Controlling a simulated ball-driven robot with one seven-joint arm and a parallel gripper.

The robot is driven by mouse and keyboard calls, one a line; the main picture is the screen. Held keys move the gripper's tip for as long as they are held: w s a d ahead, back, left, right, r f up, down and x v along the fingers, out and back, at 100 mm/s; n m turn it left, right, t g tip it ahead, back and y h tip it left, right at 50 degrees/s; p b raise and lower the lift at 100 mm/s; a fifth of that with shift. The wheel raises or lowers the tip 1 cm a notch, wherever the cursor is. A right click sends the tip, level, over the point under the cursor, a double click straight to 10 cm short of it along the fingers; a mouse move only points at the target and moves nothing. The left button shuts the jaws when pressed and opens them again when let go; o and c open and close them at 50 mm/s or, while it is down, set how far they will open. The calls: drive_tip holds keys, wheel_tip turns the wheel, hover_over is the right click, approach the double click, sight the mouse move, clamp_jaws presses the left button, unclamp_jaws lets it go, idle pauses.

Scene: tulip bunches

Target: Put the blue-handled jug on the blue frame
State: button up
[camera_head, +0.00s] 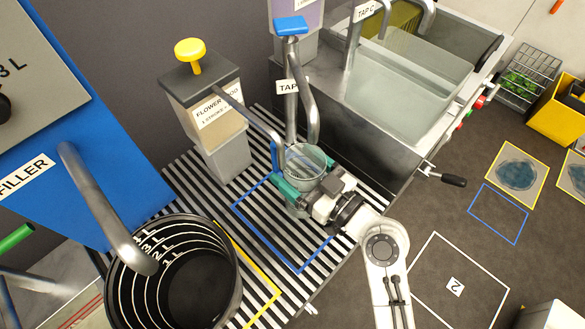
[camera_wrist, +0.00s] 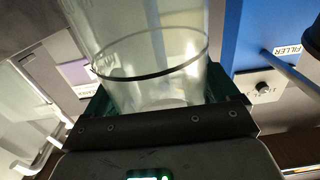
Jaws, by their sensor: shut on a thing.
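A clear jug (camera_head: 304,160) stands upright under the tap and dispenser spouts, with what looks like a blue handle (camera_head: 276,158) on its left. My gripper (camera_head: 299,188) is shut around the jug's body, with teal fingers on both sides. In the wrist view the clear jug wall (camera_wrist: 150,75) with a dark ring fills the space between the fingers (camera_wrist: 160,105). The blue frame (camera_head: 262,238) is an outline on the striped grate. The jug overlaps its far right part in the picture; I cannot tell whether its base touches the grate.
The flower food dispenser (camera_head: 209,120) stands behind left, the tap (camera_head: 291,85) behind. A black bucket (camera_head: 175,275) stands under the blue filler (camera_head: 85,150) at left. A sink (camera_head: 405,95) is at right. Another blue outline (camera_head: 498,213) lies on the floor. The frame's near part is clear.

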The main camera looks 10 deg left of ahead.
drive_tip(key=shift+w+a, duration=0.4)
drive_tip(key=shift+a, duration=0.15)
wheel_tip(320, 180, down, 2)
drive_tip(key=shift+w+a+f, duration=0.15)
drive_tip(key=shift+f, duration=0.6)
drive_tip(key=shift+f+b, duration=0.25)
drive_tip(key=shift+b, duration=0.2)
drive_tip(key=o, duration=1.6)
drive_tip(key=shift+r, duration=0.1)
drive_tip(key=shift+r, duration=0.1)
drive_tip(key=b+v, duration=0.1)
drive_tip(key=v, duration=1.1)
